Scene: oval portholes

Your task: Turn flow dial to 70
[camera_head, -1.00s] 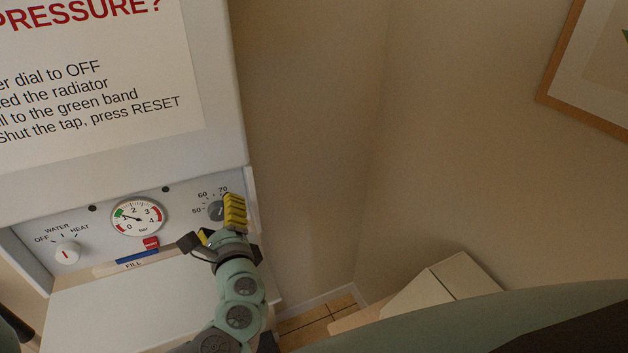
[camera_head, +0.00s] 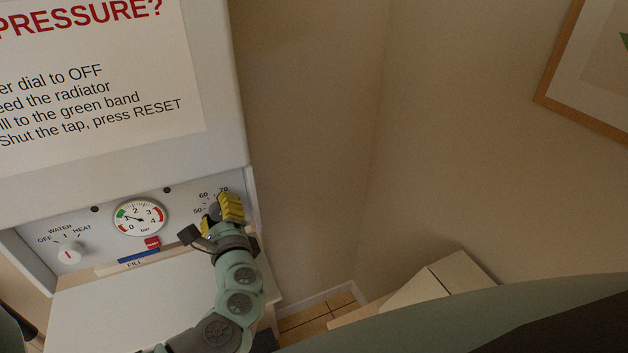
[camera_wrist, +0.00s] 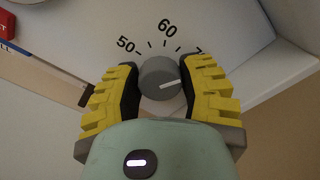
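The flow dial (camera_wrist: 160,78) is a grey round knob on the boiler's panel, with a scale marked 50, 60 and a partly covered 70. Its white pointer line points right and slightly up in the wrist view, on the 70 side of the scale. My gripper (camera_wrist: 160,88) has its yellow, dark-padded fingers on either side of the dial, and both pads look to be against it. In the head view, my gripper (camera_head: 220,214) covers most of the dial.
Left of the dial on the same panel (camera_head: 180,205) are a pressure gauge (camera_head: 140,217), a red button (camera_head: 152,243), a blue FILL strip (camera_head: 138,257) and a white water/heat dial (camera_head: 71,253). A wall stands close to the right. A pale box (camera_head: 430,290) is low at right.

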